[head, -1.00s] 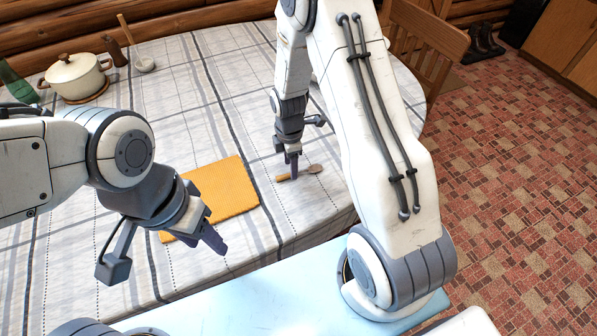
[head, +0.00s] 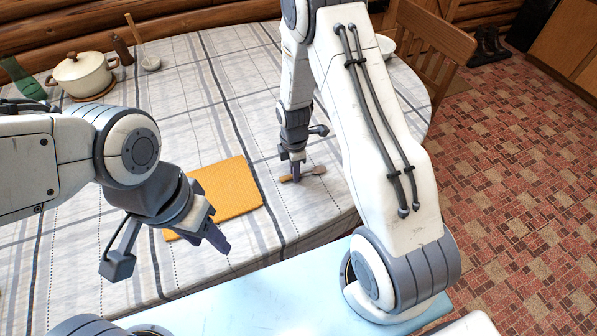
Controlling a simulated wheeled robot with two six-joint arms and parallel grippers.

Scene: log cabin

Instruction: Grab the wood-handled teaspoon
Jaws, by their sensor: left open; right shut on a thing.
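The wood-handled teaspoon (head: 318,170) lies near the front right of the table, its handle pointing left and its bowl to the right. My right gripper (head: 296,173) points down over the spoon and is shut on it near the handle. Its fingers hide part of the spoon, and I cannot tell whether the spoon is clear of the cloth. My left gripper (head: 219,238) is open and empty, in front of the orange cloth and away from the spoon.
The orange cloth (head: 228,189) lies left of the spoon on the checked tablecloth (head: 210,110). A wooden chair (head: 432,45) is behind the table. The table's middle is clear.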

